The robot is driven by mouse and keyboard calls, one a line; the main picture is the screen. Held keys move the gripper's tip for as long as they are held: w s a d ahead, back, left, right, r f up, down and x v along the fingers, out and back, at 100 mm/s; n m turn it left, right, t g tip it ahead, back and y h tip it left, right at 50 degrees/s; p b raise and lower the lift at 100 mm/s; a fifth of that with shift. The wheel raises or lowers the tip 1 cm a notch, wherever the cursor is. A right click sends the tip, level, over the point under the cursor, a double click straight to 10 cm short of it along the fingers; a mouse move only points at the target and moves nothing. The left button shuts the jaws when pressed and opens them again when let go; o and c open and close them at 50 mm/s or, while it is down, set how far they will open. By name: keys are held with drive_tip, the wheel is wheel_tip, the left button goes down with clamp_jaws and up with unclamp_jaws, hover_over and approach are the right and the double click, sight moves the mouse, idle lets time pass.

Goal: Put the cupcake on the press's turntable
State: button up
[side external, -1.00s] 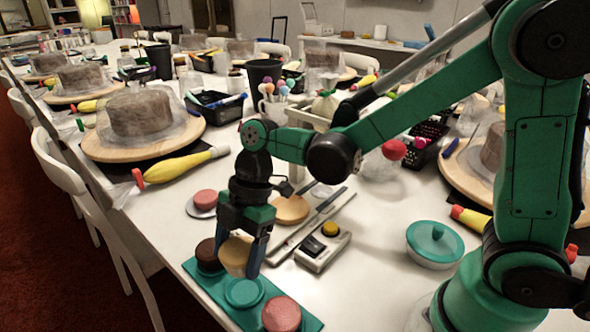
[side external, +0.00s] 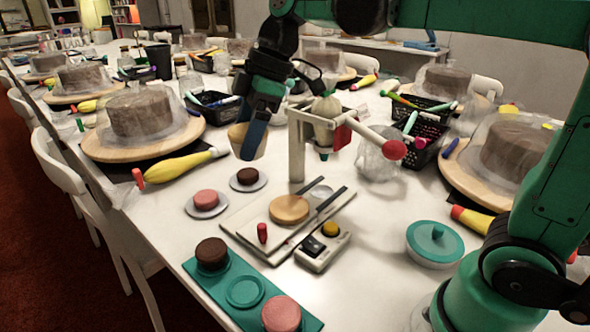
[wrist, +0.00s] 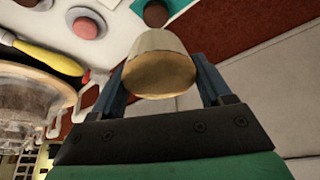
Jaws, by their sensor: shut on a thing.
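My gripper (side external: 252,138) is shut on the cupcake (side external: 240,146), a tan cup shape, and holds it in the air, slightly tilted. In the wrist view the cupcake (wrist: 158,70) sits between both fingers. The press (side external: 297,150) is a pale frame with a red-tipped lever, just right of the gripper. The press's turntable (side external: 289,208), a bare round wooden disc, lies on a white board in front of the frame. The cupcake is above and left of it in the picture, well apart.
A teal tray (side external: 240,285) holds a brown cake and a pink cake beside an empty round seat. Two small plates with cakes stand left of the board (side external: 255,238). A switch box (side external: 322,248) and a teal lidded bowl (side external: 434,244) stand to the right.

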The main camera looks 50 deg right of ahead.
drive_tip(key=w+d+r+m+t+h, duration=0.2)
drive_tip(key=d+m+h, duration=0.1)
drive_tip(key=d+m, duration=0.65)
approach(283, 206)
drive_tip(key=x, duration=0.6)
drive_tip(key=shift+f, duration=0.1)
drive_tip(key=o, duration=1.4)
drive_tip(key=shift+c, duration=0.2)
